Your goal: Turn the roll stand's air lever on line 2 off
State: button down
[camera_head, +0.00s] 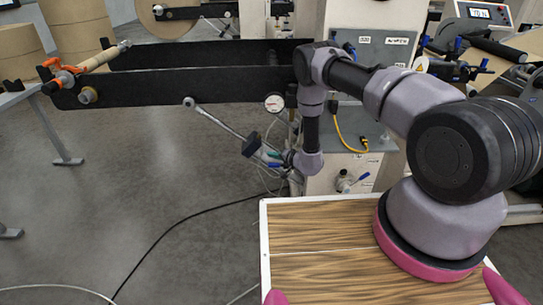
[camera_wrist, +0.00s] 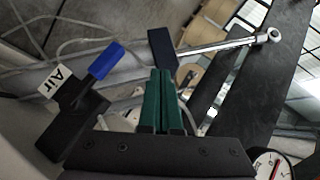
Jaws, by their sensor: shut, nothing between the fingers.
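The air lever has a blue handle (camera_wrist: 107,61) that slants up and to the right from a dark valve body (camera_wrist: 72,133) in the wrist view. A white tag reading AIR (camera_wrist: 57,81) is beside it. My gripper's green fingers (camera_wrist: 160,101) are shut and empty, to the right of the blue handle, with a visible gap between them in the picture. In the head view my gripper (camera_head: 273,154) is low beside the roll stand, and a small blue part (camera_head: 275,165) shows just under it. I cannot read a line number.
A steel rod (camera_head: 222,126) with a dark block (camera_head: 252,145) lies close beyond my fingers. A pressure gauge (camera_head: 273,103) is above my gripper. Black stand arms (camera_head: 190,87) extend left; cables trail across the floor.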

jog(key=s+r, duration=0.6)
dwell(0.3)
jog(key=s+a+r+n+g+y, duration=0.1)
jog(key=a+r+g+y, duration=0.2)
jog(key=r, duration=1.2)
jog(key=s+a+r+n+g+y, duration=0.1)
jog(key=a+r+g+y, duration=0.15)
jog(key=r, duration=1.15)
jog(key=s+d+r+n+g, duration=0.1)
jog(key=s+r, duration=0.2)
jog(key=r, duration=0.3)
jog(key=s+r+g, duration=0.2)
jog(key=s+r, duration=0.1)
jog(key=r, duration=0.2)
jog(key=s+d+r+n+h, duration=0.1)
jog(key=s+d+r+h, duration=0.1)
jog(key=s+d+r, duration=0.4)
jog(key=s+d+r+h, duration=0.2)
jog(key=s+r+h, duration=0.15)
jog(key=s, duration=0.35)
jog(key=s+d+r+m+t+h, duration=0.1)
jog(key=s+d+r+t+h, duration=0.1)
jog(key=s+d, duration=0.4)
jog(key=s+d+r+m+t+h, duration=0.1)
jog(key=s+d+r+t+h, duration=0.2)
jog(key=s+d, duration=0.3)
jog(key=d+r+h, duration=0.1)
jog(key=d, duration=0.2)
jog(key=shift+r+m+h, duration=0.3)
